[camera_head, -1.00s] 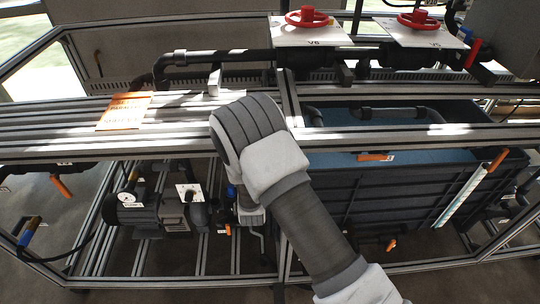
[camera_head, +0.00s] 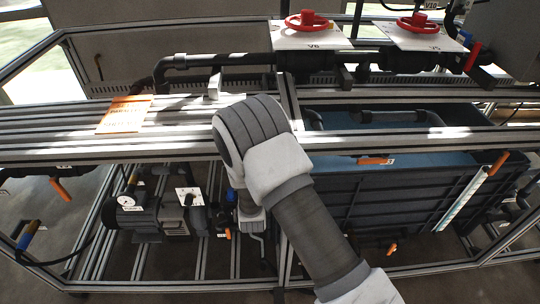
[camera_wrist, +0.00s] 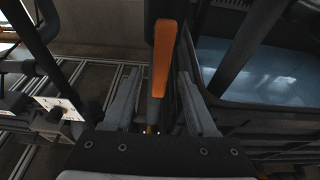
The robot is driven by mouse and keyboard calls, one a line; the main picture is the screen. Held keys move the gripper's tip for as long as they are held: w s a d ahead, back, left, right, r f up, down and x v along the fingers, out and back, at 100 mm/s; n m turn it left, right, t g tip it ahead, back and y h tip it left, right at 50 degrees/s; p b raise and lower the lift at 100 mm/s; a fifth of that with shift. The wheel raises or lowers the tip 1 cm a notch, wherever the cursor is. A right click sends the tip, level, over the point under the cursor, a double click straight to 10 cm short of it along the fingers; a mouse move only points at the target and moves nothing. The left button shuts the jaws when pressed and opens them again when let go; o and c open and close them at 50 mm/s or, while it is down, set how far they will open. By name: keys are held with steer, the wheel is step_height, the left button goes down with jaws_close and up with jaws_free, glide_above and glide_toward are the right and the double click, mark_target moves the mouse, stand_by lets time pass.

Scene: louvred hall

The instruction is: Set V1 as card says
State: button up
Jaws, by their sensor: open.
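An orange card (camera_head: 124,114) lies on the slatted top of the frame at left; its print is too small to read. In the wrist view, an orange lever handle (camera_wrist: 163,55) hangs from a dark part, its lower end between the two fingers of my gripper (camera_wrist: 158,75). The fingers stand apart on either side of it, with visible gaps, so it is not clasped. No V1 label is readable, so I cannot tell whether this lever is V1. In the head view, my arm hides this lever and most of my gripper.
Red handwheels sit on white plates V6 (camera_head: 308,40) and V5 (camera_head: 419,38). Other orange levers show at left (camera_head: 60,189) and right (camera_head: 498,163). A pump with a gauge (camera_head: 126,201) and a dark tank (camera_head: 400,197) flank my arm below the rails.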

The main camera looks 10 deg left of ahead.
steer(key=p+v, duration=0.1)
steer(key=v, duration=0.5)
steer(key=shift+s+f, duration=0.2)
steer(key=shift+f, duration=0.15)
steer(key=p+v, duration=0.3)
steer(key=v, duration=1.4)
steer(key=shift+s, duration=0.2)
steer(key=shift+d+r, duration=0.15)
steer(key=shift+c, duration=0.4)
